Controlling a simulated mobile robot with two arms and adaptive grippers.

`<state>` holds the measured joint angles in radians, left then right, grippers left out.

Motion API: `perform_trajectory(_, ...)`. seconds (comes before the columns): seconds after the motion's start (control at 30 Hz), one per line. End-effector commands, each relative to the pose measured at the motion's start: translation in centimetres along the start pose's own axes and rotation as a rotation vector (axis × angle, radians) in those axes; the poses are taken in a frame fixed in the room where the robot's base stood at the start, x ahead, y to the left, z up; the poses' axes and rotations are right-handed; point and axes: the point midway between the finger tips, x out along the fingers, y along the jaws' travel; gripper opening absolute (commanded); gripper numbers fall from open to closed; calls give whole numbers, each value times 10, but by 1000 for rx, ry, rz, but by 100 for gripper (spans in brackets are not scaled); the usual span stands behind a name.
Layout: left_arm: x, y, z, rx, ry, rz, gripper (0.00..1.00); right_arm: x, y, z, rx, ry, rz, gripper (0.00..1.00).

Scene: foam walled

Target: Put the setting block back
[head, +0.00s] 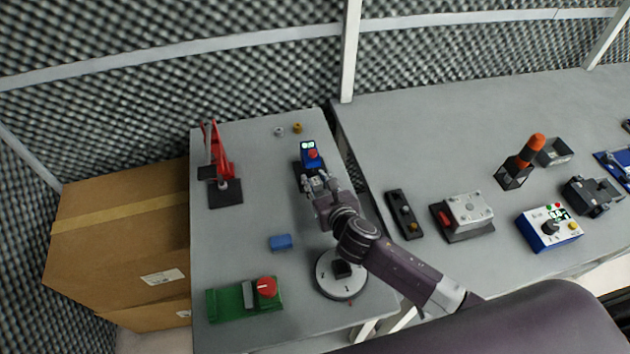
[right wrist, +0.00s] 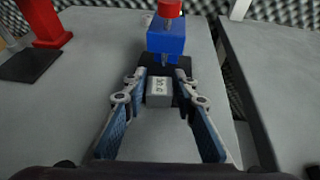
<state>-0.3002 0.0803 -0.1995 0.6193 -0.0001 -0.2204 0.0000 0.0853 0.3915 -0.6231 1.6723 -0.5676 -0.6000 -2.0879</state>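A small light-grey block with dark markings, which looks like the setting block (right wrist: 159,92), is between the fingers of my right gripper (right wrist: 161,80). In the head view my right gripper (head: 318,184) is at the front of a blue gauge (head: 312,158) with a red top and a black base. The gauge (right wrist: 167,38) is straight behind the block in the right wrist view. My left gripper is not in view.
A blue pad (head: 281,242) lies left of my right arm. A round grey plate (head: 341,285) and a green fixture (head: 232,302) with a red knob are near the front. A red stand (head: 223,165) is left of the gauge. Table centre-left is clear.

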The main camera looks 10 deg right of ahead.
Motion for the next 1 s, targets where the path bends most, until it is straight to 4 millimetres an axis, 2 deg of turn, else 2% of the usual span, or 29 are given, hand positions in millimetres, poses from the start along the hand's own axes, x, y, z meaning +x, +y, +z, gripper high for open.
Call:
perform_trajectory(0.03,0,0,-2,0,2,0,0,0,0,0,0,1,0,34)
perform_trajectory(0.1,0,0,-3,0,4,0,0,0,0,0,0,1,0,41)
perform_trajectory(0.37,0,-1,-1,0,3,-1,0,0,0,0,0,0,0,41)
perform_trajectory(0.53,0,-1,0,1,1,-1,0,-10,0,0,-1,0,1,41)
perform_trajectory(0.67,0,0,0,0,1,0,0,-29,0,-1,-1,1,2,41)
perform_trajectory(1.0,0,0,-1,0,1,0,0,-95,0,-1,-2,1,2,41)
